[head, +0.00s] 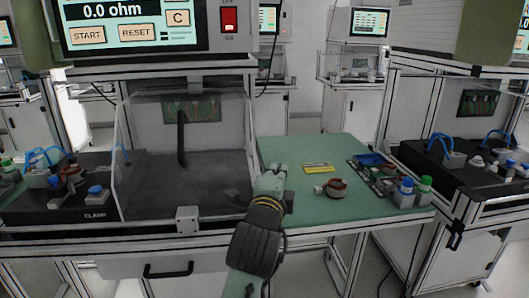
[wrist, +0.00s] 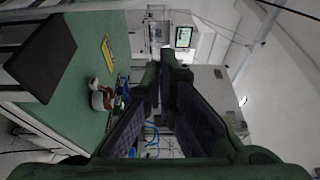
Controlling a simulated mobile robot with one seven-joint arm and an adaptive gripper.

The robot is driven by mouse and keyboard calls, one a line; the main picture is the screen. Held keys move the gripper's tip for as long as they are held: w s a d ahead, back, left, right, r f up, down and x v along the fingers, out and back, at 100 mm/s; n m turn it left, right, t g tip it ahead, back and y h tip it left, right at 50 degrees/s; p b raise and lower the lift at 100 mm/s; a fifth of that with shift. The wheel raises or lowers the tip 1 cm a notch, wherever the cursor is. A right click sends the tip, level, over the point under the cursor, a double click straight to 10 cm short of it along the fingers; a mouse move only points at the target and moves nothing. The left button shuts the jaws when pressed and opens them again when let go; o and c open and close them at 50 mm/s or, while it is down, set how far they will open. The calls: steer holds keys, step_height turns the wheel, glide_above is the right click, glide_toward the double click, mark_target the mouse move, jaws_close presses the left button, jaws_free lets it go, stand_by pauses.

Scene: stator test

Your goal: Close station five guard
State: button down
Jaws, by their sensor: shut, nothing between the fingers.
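A clear guard (head: 150,150) with a vertical black handle (head: 181,138) stands on the test station in front of me, below the screen reading 0.0 ohm. I see no label reading station five, and I cannot tell how far the guard is open. My gripper (head: 275,172) is at the right of the guard's lower right corner, over the left side of the green table, apart from the handle. In the wrist view my gripper's fingers (wrist: 168,58) are together with nothing between them.
A wound ring part (head: 335,187) and a yellow card (head: 317,167) lie on the green table (head: 300,215). A black clamp base (head: 55,205) stands left of the guard. Another station (head: 470,150) stands farther right.

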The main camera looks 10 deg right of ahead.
mark_target(117, 169)
steer(key=w, duration=0.1)
steer(key=w+a+p, duration=0.1)
steer(key=w, duration=0.1)
steer(key=w+p, duration=0.1)
steer(key=shift+w+a, duration=0.2)
steer(key=shift+a, duration=0.1)
steer(key=shift+a+f, duration=0.1)
steer(key=shift+a, duration=0.35)
steer(key=shift+a, duration=0.1)
steer(key=shift+a, duration=0.3)
steer(key=a+b, duration=1.2)
steer(key=a, duration=2.3)
steer(key=shift+a, duration=0.1)
